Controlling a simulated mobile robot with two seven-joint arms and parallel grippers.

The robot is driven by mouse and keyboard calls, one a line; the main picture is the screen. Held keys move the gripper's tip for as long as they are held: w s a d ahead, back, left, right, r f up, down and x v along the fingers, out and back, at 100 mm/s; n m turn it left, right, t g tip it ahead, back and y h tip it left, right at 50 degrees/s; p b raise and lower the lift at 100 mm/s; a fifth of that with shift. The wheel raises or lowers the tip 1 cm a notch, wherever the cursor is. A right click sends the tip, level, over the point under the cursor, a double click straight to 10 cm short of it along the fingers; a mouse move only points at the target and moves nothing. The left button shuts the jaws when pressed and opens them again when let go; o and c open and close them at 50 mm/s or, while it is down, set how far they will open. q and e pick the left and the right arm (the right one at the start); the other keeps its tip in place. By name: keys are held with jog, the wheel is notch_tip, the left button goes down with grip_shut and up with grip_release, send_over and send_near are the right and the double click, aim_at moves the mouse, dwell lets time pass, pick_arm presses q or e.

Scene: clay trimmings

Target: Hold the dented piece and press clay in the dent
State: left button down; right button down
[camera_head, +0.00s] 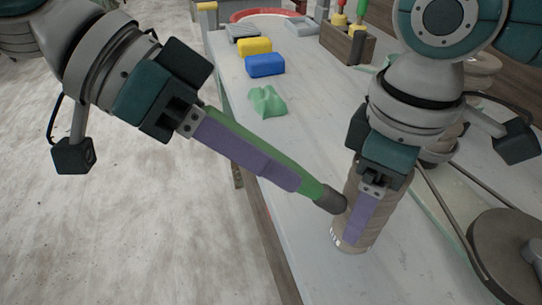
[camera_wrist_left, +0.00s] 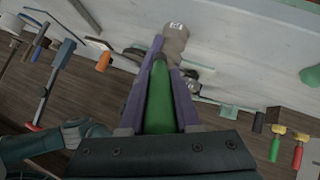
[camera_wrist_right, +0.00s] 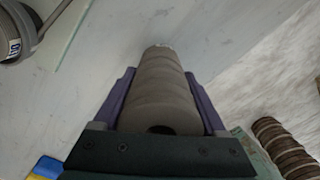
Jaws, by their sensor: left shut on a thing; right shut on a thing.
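My left gripper (camera_head: 292,183) is shut on a green-handled tool (camera_head: 311,187) with a dark grey-brown tip (camera_head: 330,202). The green handle shows between its purple fingers in the left wrist view (camera_wrist_left: 160,105). My right gripper (camera_head: 356,236) is shut on a ribbed grey-brown cylindrical piece (camera_head: 378,227), upright and slightly tilted, with a small white label at its lower end. The piece fills the space between the fingers in the right wrist view (camera_wrist_right: 158,90). The tool tip is at or very near the piece's side; I cannot tell whether they touch. No dent is visible.
A soft green lump (camera_head: 267,102), a blue block (camera_head: 265,65) and a yellow block (camera_head: 254,46) lie on the pale table (camera_head: 306,110). A wooden tool holder (camera_head: 346,45) stands at the back. A round grey wheel (camera_head: 508,250) is at the right. The table's left edge is close.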

pick_arm(q)
jog(key=s+a+r, duration=0.2)
jog(key=a, duration=0.3)
jog(key=shift+r, duration=0.3)
jog(key=shift+a, duration=0.1)
dwell(0.8)
pick_arm(e)
grip_release()
notch_tip(320, 180, up, 12)
jog(key=shift+r, duration=0.1)
dwell(0.4)
